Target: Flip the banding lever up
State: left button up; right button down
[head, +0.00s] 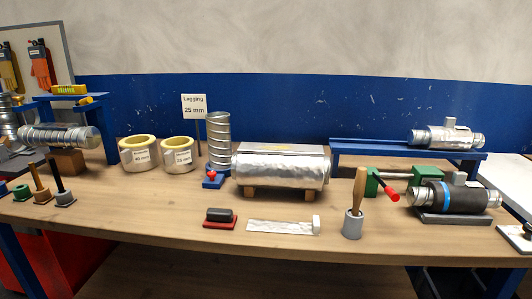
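A lever with a black shaft and a red grip (391,195) sticks out from a green clamp-like device (428,172) at the right of the bench. The lever slopes down toward the front right, with its red grip at the low end. A dark-wrapped duct piece with a blue band (463,198) lies on a dark cradle just right of the grip. Whether the grip touches the duct piece I cannot tell. Neither of my grippers is in view.
The wooden bench (150,218) holds a foil-wrapped duct (280,170), a grey pot with a wooden-handled tool (353,222), a foil strip (280,228) and a red-based block (220,218). A blue raised shelf (370,148) stands behind the lever. The front-right bench area is clear.

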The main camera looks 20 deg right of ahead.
aim_at(395, 197)
jog(key=z, duration=1.4)
